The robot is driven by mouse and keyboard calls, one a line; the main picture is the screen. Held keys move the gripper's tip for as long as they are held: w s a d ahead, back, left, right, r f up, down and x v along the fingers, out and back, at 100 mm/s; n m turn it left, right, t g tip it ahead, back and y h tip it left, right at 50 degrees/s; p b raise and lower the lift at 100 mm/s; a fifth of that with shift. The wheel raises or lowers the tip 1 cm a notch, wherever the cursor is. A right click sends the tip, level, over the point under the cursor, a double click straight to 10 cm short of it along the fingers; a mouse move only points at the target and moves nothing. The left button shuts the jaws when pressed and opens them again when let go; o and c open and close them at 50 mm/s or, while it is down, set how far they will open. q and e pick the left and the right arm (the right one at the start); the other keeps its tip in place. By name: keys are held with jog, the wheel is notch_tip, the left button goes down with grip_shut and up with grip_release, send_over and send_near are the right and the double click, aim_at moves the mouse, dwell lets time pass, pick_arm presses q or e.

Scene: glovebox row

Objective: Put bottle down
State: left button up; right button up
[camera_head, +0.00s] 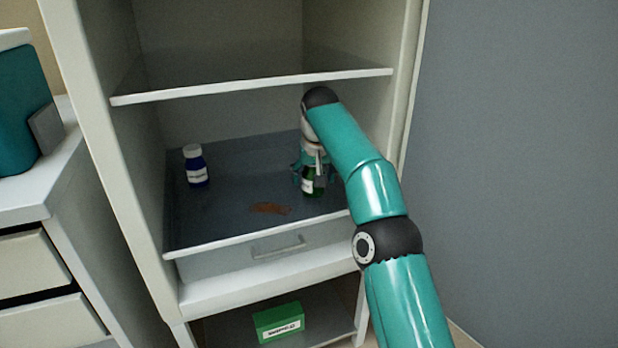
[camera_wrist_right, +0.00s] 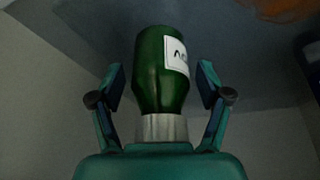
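A green bottle (camera_head: 314,182) with a white label is at the right side of the dark shelf surface (camera_head: 230,215) in the cabinet. It looks upright, and its base seems to rest on that surface. My right gripper (camera_head: 312,172) reaches down over it from above and partly hides it. In the right wrist view, the bottle (camera_wrist_right: 160,75) sits between the two fingers (camera_wrist_right: 160,85), its grey cap towards the palm. A gap shows between each finger and the bottle, so the gripper is open around it. My left gripper is not in view.
A blue bottle (camera_head: 196,167) with a white cap stands at the left of the same surface. A brown patch (camera_head: 270,208) lies near the front. An upper shelf (camera_head: 250,86) spans above. A green box (camera_head: 279,321) lies below. The middle of the surface is mostly free.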

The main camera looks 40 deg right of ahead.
jog(key=shift+r, duration=0.1)
jog(key=shift+r, duration=0.25)
jog(key=shift+s+a+r+p, duration=0.1)
jog(key=shift+s+r+p, duration=0.1)
jog(key=shift+r+p, duration=0.4)
jog(key=s+b, duration=0.1)
jog(key=s+a+f+b, duration=0.1)
jog(key=shift+s+a+b, duration=0.1)
jog(key=shift+s+b, duration=0.1)
jog(key=shift+b, duration=0.15)
jog(key=s+a, duration=0.4)
jog(key=s, duration=0.4)
jog(key=shift+a+r+b, duration=0.2)
jog(key=shift+a+b, duration=0.05)
jog(key=shift+b, duration=0.2)
jog(key=shift+s, duration=0.15)
